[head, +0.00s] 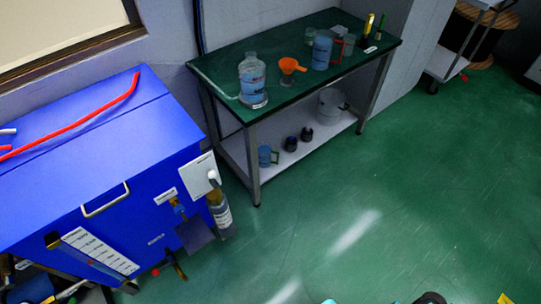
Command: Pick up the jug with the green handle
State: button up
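A small clear jug (264,155) with a blue print stands on the white lower shelf (242,172) of the bench, near its left front leg. Its handle is on the right side and looks blue-green; the exact shade is too small to tell. A larger jug (321,52) with a blue print and a red handle stands on the green bench top (300,90). I see no other jug handle that is clearly green. My gripper is not recognisable in the head view.
The bench top also holds a large clear bottle (252,82), an orange funnel (290,67) and narrow bottles (368,25). Dark cups (291,143) and a white bucket (331,106) share the shelf. A blue cabinet (90,150) stands left. Green floor (400,190) before the bench is clear.

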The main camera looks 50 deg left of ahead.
aim_at(265, 148)
jog(key=u, duration=0.1)
jog(key=i, duration=1.15)
jog(key=u, duration=0.8)
jog(key=k, duration=0.25)
jog(key=u, duration=2.8)
